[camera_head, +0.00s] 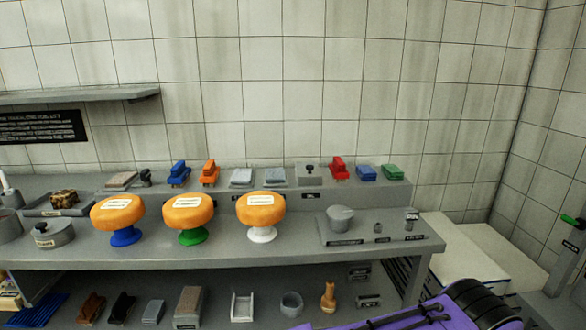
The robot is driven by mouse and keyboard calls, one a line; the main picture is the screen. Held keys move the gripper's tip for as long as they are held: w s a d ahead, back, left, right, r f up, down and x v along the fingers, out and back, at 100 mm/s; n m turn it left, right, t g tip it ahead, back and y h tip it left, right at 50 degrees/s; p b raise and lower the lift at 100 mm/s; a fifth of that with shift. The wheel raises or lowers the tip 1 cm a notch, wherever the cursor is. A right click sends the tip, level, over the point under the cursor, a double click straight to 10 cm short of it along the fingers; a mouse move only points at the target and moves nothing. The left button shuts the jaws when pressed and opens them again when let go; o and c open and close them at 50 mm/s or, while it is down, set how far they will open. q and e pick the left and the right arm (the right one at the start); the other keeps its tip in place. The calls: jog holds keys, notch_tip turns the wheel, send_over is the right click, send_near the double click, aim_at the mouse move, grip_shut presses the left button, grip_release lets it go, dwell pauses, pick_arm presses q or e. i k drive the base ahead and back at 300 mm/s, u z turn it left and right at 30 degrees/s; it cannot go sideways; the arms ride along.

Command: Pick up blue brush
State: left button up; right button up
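Two blue items stand on the raised back ledge of the bench. The left one (179,174) is a blue block with a raised top, beside a similar orange one (209,173). The right one (366,173) is a lower blue block between a red item (338,169) and a green block (393,172). I cannot tell for sure from their shape which is the blue brush. No gripper shows in the head view, so whether either is open or shut is hidden.
A grey tray (332,240) with weights lies at right. Several small items fill the lower shelf. A wall shelf (80,96) hangs upper left.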

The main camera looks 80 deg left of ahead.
aim_at(181, 175)
jog(key=u, duration=2.65)
